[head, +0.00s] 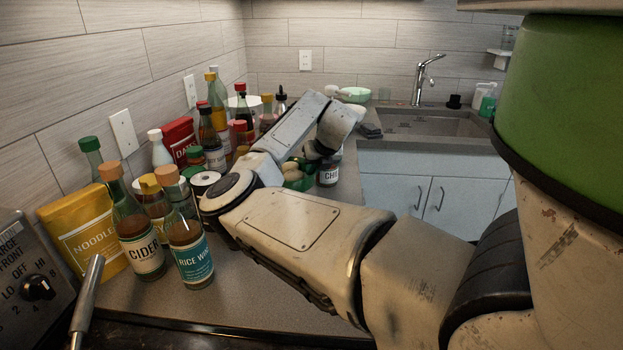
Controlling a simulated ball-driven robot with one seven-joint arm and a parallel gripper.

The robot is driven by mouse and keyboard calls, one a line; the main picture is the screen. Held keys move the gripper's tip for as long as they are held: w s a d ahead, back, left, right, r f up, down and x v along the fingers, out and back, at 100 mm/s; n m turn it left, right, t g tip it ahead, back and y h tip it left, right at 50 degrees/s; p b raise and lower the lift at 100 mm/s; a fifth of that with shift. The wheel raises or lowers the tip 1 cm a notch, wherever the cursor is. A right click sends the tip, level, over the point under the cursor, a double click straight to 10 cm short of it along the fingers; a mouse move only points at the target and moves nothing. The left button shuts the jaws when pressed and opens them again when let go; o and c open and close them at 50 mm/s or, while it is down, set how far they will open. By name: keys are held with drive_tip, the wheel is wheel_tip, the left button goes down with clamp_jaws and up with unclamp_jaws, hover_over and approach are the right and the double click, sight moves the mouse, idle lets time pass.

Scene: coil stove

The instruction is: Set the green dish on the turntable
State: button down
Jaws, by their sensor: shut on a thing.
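In the head view, a green dish (299,183) shows in part low behind my forearm, with rounded tan things at it. My gripper (312,160) points down at this dish, beyond my bent wrist. Its fingers are mostly hidden, and it is shut on the dish's edge. Whether the dish touches the counter is hidden. I cannot make out the turntable; bottles and my arm cover the area around the dish.
A rice wine bottle (190,255), a cider bottle (138,245) and a yellow noodle bag (85,235) stand at the near left. Several bottles crowd the wall behind my forearm. A dark-labelled jar (329,173) stands right of the dish. A pale green bowl (356,95) sits near the sink (435,122).

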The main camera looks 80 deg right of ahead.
drive_tip(key=shift+w+f, duration=0.2)
drive_tip(key=shift+f, duration=0.05)
drive_tip(key=shift+w+d+f, duration=0.15)
drive_tip(key=shift+f, duration=1.55)
drive_tip(key=c, duration=1.5)
unclamp_jaws()
drive_tip(key=shift+f, duration=0.1)
